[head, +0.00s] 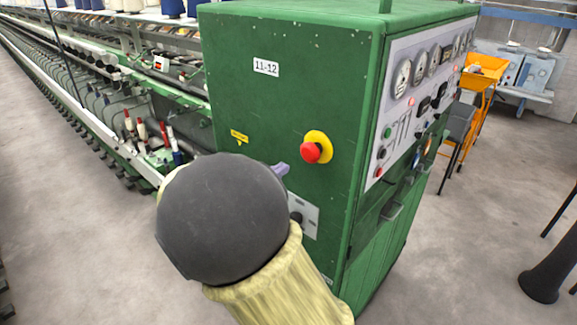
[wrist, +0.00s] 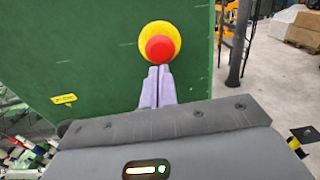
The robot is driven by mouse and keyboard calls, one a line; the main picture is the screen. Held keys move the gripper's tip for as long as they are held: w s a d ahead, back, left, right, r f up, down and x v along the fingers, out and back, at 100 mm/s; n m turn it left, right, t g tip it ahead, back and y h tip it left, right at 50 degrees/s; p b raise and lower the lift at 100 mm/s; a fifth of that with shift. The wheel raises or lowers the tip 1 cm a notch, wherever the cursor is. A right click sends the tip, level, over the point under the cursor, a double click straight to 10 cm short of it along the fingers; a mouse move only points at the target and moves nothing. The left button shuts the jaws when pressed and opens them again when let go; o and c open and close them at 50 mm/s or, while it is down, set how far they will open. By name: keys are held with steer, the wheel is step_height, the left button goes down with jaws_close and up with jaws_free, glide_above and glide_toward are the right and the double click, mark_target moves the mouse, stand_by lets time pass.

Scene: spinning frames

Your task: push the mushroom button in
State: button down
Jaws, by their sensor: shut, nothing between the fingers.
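The mushroom button is a red cap (head: 311,152) on a round yellow base (head: 322,141), mounted on the side of a green cabinet (head: 268,105). In the wrist view the red cap (wrist: 160,48) and yellow base (wrist: 150,35) show just above my gripper (wrist: 158,70). My gripper's pale purple fingers are shut together and empty, with their tips at the cap's lower edge in the picture. I cannot tell whether they touch it. In the head view my gripper (head: 280,168) shows only as a small purple tip left of and below the cap; my dark wrist hides the rest.
A control panel (head: 415,90) with gauges and small buttons covers the cabinet's right face. A grey socket plate (head: 306,215) sits below the red cap. A long spinning machine (head: 100,90) runs off at left. Open floor (head: 450,230) lies to the right.

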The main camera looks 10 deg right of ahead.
steer(key=b+v, duration=0.2)
steer(key=v, duration=0.4)
steer(key=s+d+f+m+g+y+b, duration=0.1)
steer(key=s+d+f+m+g+y, duration=0.15)
steer(key=d+f+g, duration=0.35)
steer(key=s+d+f+m+g+y+b, duration=0.1)
steer(key=s+d+f+m+g, duration=0.1)
steer(key=d+f+m, duration=0.45)
steer(key=s+f+m+y+b, duration=0.4)
steer(key=s+f+m+y, duration=0.5)
steer(key=f+m, duration=0.4)
steer(key=d+m+y, duration=0.1)
steer(key=m, duration=0.2)
steer(key=shift+m+g, duration=0.4)
steer(key=shift+a+y, duration=0.1)
steer(key=shift+y, duration=0.15)
